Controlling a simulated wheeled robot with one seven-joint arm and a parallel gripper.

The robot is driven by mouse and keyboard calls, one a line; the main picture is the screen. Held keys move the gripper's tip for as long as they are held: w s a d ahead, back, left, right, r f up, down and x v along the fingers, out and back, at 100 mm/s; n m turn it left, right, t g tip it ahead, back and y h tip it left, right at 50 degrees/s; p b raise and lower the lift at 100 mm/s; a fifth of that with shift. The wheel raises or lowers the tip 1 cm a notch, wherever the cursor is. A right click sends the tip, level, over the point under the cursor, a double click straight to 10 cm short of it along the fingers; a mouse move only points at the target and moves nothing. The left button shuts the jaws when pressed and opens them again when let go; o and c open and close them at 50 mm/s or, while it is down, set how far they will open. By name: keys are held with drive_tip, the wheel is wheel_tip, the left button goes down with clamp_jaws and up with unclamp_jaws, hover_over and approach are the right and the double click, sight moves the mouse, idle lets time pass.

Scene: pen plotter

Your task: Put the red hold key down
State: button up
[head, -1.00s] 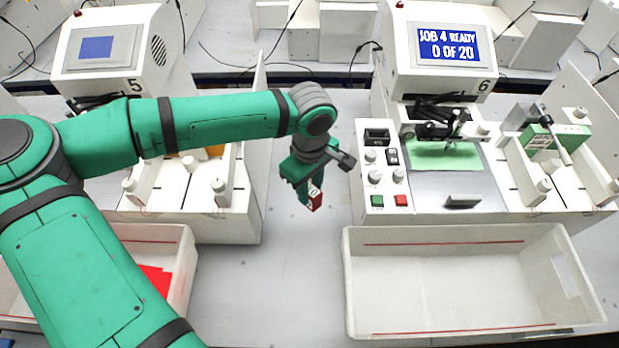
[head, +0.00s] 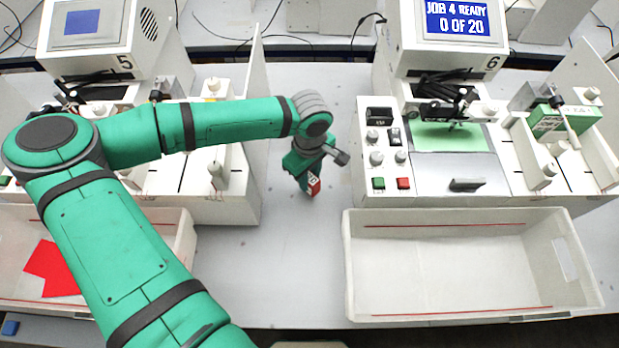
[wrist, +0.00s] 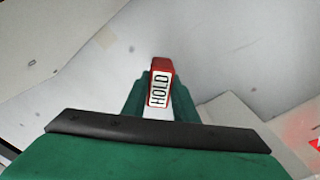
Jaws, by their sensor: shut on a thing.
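The red hold key (head: 313,185) is a small red block with a white label. The label reads HOLD in the wrist view (wrist: 159,88). My gripper (head: 307,180) is shut on it, with a green finger on each side of the key in the wrist view. The gripper points down over the grey table (head: 285,265), in the gap between the two plotter stations. I cannot tell whether the key touches the table. Its lower end looks close to the surface.
Plotter 6 (head: 450,45), with its control panel (head: 388,160), stands to the right, its screen reading JOB 4 READY, 0 OF 20. Plotter 5 (head: 90,45) stands to the left. An empty white tray (head: 460,213) is at front right; a left tray (head: 175,235) holds red sheets.

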drive_tip(key=shift+f, duration=0.45)
drive_tip(key=shift+f, duration=0.1)
drive_tip(key=o, duration=1.1)
drive_tip(key=shift+c, duration=0.2)
wheel_tip(320, 180, up, 12)
